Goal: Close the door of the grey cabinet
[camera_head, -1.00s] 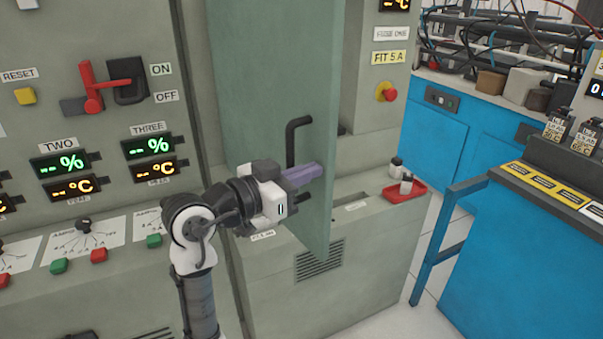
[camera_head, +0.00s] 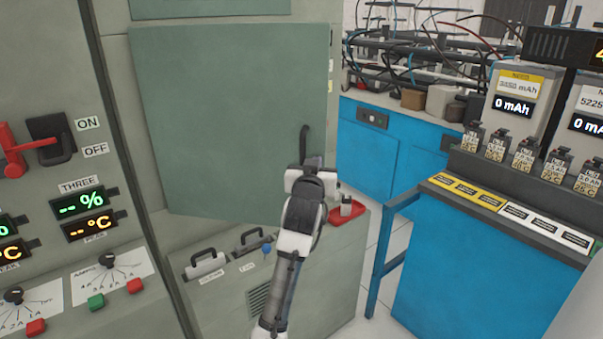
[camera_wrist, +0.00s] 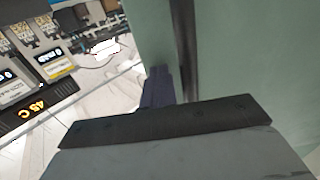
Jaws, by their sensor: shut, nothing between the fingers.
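The grey-green door (camera_head: 225,110) of the grey cabinet (camera_head: 110,70) covers most of the cabinet front in the head view. Its lower edge slants against the ledge below, so it looks partly ajar; the gap itself is hidden. Its black handle (camera_head: 304,143) is near the right edge. My gripper is at the lower part of the handle, its fingers hidden by my wrist in the head view. In the wrist view the door (camera_wrist: 240,60) fills the right side, and my shut, empty gripper (camera_wrist: 158,85) is beside the dark handle (camera_wrist: 184,45). Contact cannot be told.
A red tray (camera_head: 348,213) with small bottles sits on the ledge right of my arm. Two black-handled items (camera_head: 205,263) are on the ledge below the door. A blue bench (camera_head: 480,265) with battery testers stands right, with a strip of free floor between.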

